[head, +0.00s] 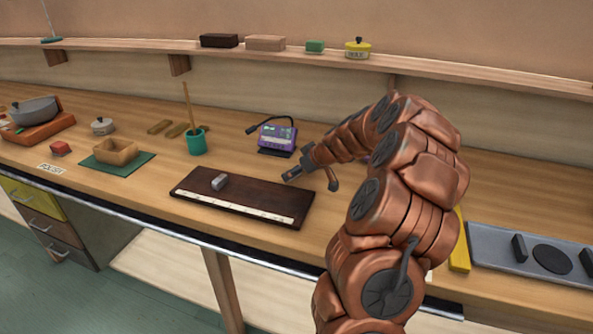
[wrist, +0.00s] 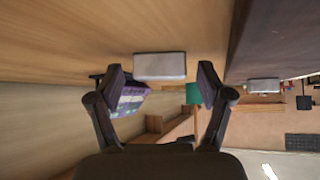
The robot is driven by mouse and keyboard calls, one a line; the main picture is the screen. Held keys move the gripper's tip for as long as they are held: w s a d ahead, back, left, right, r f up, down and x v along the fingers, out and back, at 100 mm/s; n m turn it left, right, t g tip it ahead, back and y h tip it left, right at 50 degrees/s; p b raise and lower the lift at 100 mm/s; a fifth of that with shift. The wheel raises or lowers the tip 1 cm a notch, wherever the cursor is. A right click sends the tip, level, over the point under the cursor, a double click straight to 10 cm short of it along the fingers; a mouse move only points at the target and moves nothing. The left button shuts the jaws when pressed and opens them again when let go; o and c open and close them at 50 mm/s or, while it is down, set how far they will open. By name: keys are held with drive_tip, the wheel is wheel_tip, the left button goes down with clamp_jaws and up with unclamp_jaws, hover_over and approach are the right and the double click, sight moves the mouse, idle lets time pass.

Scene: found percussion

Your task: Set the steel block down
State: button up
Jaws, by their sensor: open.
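In the wrist view a grey metal block (wrist: 160,67) sits between the spread fingers of my gripper (wrist: 163,80), with its edge against the wooden bench top. A gap shows between it and each fingertip. In the head view my gripper (head: 296,170) is low over the bench, just behind the right end of the dark board (head: 245,194); the block at its tip is hard to make out. A second grey block (head: 219,182) lies on the dark board and also shows in the wrist view (wrist: 263,85). I cannot tell by look which block is steel.
A purple device (head: 277,138) stands behind the board, left of my gripper. A grey plate (head: 520,249) lies at right. A shelf (head: 430,69) runs behind.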

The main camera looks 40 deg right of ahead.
drive_tip(key=b+v, duration=0.2)
drive_tip(key=v, duration=1)
